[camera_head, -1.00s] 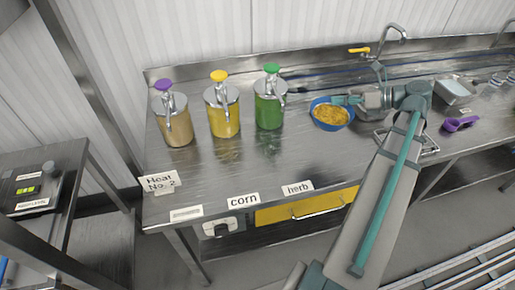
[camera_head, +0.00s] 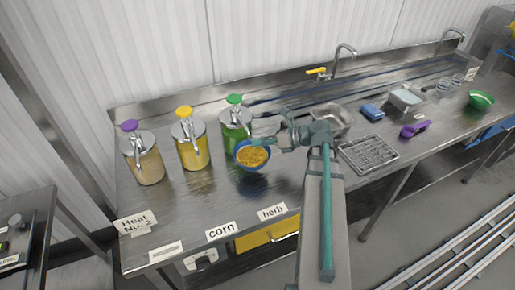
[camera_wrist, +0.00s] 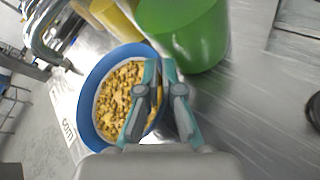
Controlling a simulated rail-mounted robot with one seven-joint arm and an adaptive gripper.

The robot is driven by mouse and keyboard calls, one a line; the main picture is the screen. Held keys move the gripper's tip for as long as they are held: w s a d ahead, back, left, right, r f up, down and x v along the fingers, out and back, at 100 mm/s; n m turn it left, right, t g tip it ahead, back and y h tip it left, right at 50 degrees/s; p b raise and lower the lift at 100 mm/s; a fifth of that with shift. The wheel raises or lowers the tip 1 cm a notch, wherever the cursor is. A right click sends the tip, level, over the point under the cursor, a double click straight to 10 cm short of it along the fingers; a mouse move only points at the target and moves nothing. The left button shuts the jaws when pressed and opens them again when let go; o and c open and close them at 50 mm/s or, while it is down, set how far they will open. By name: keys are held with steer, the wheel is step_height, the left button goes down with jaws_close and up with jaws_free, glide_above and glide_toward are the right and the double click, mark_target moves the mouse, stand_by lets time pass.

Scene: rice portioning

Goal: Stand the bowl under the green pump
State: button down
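The blue bowl (camera_head: 240,163) holds yellow-brown food and is in front of the green pump (camera_head: 235,122), overlapping its lower part in the head view. My gripper (camera_head: 262,142) is shut on the bowl's right rim. In the wrist view the bowl (camera_wrist: 92,137) shows tilted in the picture, with my gripper's fingers (camera_wrist: 155,95) pinching its rim. The green container (camera_wrist: 190,35) is close beyond the bowl. I cannot tell whether the bowl touches the counter. The pump's spout end is mostly hidden.
A yellow pump (camera_head: 190,138) and a purple-topped pump (camera_head: 143,160) stand to the left. Labels "corn" (camera_head: 221,232) and "herb" (camera_head: 272,212) are along the front edge. A wire rack (camera_head: 368,154), a purple scoop (camera_head: 415,129) and a green bowl (camera_head: 481,99) are to the right.

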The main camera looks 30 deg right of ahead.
mark_target(258, 149)
steer(key=shift+w+a+f, duration=0.2)
steer(key=shift+a+f, duration=0.15)
steer(key=shift+f, duration=0.2)
steer(key=shift+f+p, duration=0.7)
steer(key=shift+f, duration=0.7)
steer(key=c, duration=1.3)
jaws_free()
steer(key=shift+f, duration=0.1)
steer(key=b+v, duration=0.3)
steer(key=v, duration=0.9)
steer(key=shift+d, duration=0.15)
steer(key=shift+w, duration=0.1)
